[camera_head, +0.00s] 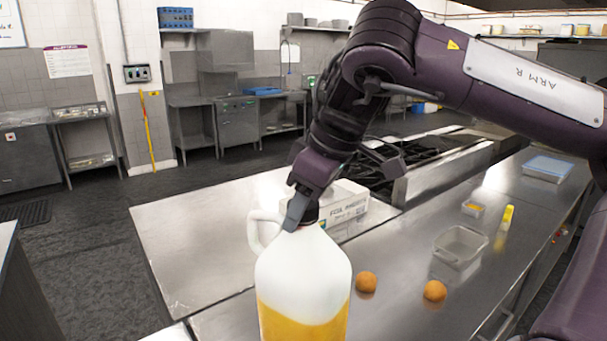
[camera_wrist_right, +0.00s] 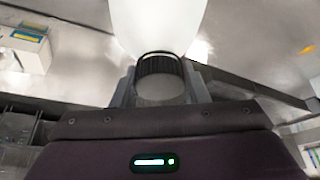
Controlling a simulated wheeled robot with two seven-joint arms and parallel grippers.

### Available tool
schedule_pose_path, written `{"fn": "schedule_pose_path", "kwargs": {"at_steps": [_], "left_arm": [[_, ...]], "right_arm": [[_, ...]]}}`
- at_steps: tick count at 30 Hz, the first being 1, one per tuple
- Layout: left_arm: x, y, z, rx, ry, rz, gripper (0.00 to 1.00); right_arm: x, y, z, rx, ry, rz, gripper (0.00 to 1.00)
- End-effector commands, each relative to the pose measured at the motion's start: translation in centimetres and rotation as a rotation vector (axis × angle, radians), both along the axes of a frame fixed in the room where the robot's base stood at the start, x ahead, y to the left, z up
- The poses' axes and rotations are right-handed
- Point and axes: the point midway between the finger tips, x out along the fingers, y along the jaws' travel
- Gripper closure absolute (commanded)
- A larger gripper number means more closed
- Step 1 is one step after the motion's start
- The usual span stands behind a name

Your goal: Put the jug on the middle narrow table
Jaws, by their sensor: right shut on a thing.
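The jug (camera_head: 303,278) is a white plastic bottle with a side handle and orange-yellow liquid in its lower part. It stands upright in the head view, at the bottom middle, and its base is cut off by the frame edge. My right gripper (camera_head: 303,212) comes down from above and is shut on the jug's dark cap. In the right wrist view the jug (camera_wrist_right: 160,25) shows at the top, with its ribbed cap between the fingers of the gripper (camera_wrist_right: 160,88). I cannot tell whether the jug touches the counter. My left gripper is not in view.
A steel counter (camera_head: 200,235) runs behind the jug. A white box (camera_head: 345,205) sits close behind it, near a stove (camera_head: 425,160). Two oranges (camera_head: 366,281), a clear container (camera_head: 460,246) and a yellow-topped item (camera_head: 507,217) lie to the right. Floor shows at left.

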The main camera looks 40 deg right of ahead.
Motion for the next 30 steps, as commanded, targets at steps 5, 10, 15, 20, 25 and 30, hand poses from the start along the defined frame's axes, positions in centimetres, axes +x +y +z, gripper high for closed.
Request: {"fn": "schedule_pose_path", "kwargs": {"at_steps": [5,10,15,20,25,30], "left_arm": [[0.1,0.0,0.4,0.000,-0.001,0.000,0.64],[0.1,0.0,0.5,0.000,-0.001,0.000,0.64],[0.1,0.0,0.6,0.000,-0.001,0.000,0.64],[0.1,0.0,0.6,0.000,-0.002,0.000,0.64],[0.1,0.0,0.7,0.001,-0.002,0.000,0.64],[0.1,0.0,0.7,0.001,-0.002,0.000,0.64]], "right_arm": [[0.1,0.1,-3.0,0.005,-0.012,0.004,1.00],[0.1,0.1,-5.6,0.004,-0.012,0.003,1.00],[0.2,0.0,-6.8,0.002,-0.015,0.000,1.00],[0.2,0.1,-7.7,0.004,-0.013,0.001,1.00],[0.2,0.1,-9.6,0.004,-0.013,0.001,1.00],[0.2,0.1,-10.7,0.002,-0.014,0.001,1.00]]}}
